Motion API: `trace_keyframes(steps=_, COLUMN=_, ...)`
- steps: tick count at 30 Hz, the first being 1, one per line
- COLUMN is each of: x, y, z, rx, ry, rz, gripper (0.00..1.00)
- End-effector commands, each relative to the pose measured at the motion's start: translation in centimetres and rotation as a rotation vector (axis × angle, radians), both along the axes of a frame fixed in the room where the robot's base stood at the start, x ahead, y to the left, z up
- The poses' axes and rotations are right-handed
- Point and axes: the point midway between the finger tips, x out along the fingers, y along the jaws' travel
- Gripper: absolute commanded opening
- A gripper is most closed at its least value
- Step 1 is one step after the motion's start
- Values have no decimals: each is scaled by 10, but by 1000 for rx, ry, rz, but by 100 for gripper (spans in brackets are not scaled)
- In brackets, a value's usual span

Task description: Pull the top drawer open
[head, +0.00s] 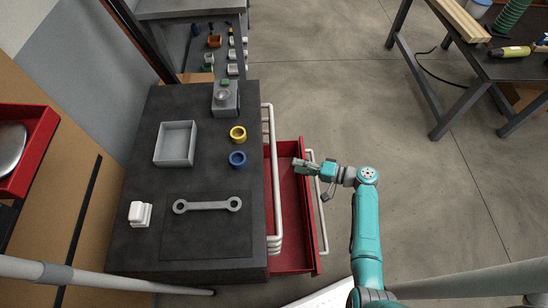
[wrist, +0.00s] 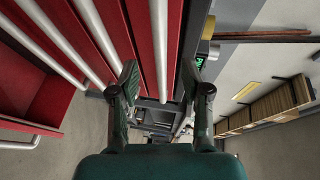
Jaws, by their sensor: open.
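The dark-topped cabinet (head: 165,105) has red drawer fronts with pale bar handles. In the wrist view the fronts stand side by side, and the handle at the right end (wrist: 160,45), seemingly the top drawer's, shows between my fingers. That drawer looks shut. My gripper (head: 297,163) is open and empty, pointing at the cabinet front, and it also shows in the wrist view (wrist: 160,82). In the head view it is a little to the right of the stacked closed handles (head: 274,180). I see no contact with the handle.
A lower red drawer (head: 290,215) stands open beneath my gripper, its handle (head: 322,225) sticking out to the right. On top lie a grey tray (head: 176,144), a wrench (head: 207,205), yellow (head: 238,134) and blue (head: 237,159) rings.

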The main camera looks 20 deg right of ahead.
Motion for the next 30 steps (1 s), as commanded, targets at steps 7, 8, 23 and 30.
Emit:
trace_keyframes(steps=7, x=27, y=33, z=-7, rx=0, ry=0, rz=4, gripper=47)
trace_keyframes(steps=8, x=31, y=38, z=-8, rx=0, ry=0, rz=5, gripper=47)
trace_keyframes(steps=23, x=62, y=72, z=-17, rx=-2, ry=0, rz=-1, gripper=47)
trace_keyframes(steps=30, x=62, y=72, z=-18, rx=-2, ry=0, rz=-1, gripper=45)
